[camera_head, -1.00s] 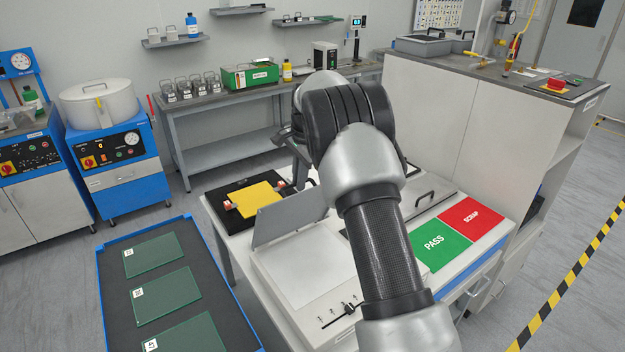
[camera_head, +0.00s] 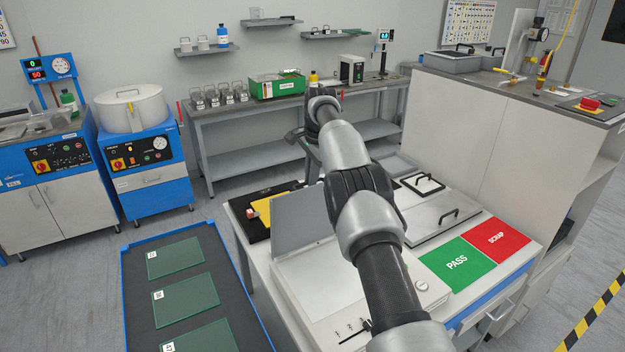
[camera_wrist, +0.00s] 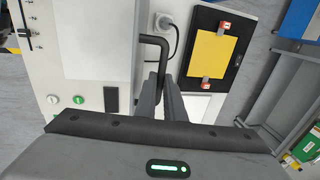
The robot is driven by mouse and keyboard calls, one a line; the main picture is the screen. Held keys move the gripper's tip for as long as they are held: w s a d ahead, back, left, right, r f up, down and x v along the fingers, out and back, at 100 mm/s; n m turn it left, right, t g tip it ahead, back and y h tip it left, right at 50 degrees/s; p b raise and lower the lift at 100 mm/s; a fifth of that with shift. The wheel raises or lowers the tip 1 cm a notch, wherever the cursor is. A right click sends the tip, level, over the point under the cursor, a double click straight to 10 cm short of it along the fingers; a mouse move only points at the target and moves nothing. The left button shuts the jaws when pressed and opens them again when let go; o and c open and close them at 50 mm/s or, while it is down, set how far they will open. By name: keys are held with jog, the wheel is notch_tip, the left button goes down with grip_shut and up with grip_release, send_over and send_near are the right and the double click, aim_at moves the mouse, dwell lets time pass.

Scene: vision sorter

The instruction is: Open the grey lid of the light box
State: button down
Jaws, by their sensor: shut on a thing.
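The light box (camera_head: 315,290) is a white case on the bench in the head view. Its grey lid (camera_head: 302,217) stands raised and tilted at the far left edge of the case. In the wrist view, the pale panel (camera_wrist: 92,40) of the box shows at left, beside the lid seen nearly edge-on. A black bent handle (camera_wrist: 155,40) juts from the lid. My gripper (camera_wrist: 161,98) is shut on this handle, whose lower end runs between the fingers. In the head view my arm hides part of the box, and the fingers are not clear.
A black plate with a yellow sheet (camera_wrist: 212,55) lies close right of my gripper in the wrist view. Green PASS (camera_head: 457,262) and red SCRAP (camera_head: 498,238) areas lie right of the box. A blue-edged tray (camera_head: 127,300) with glass plates stands at left.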

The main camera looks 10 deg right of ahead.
jog(key=shift+s+a+f, duration=0.15)
jog(key=shift+f, duration=0.25)
jog(key=c, duration=1.8)
grip_release()
jog(key=shift+c, duration=0.2)
jog(key=shift+r, duration=0.15)
jog(key=shift+r, duration=0.1)
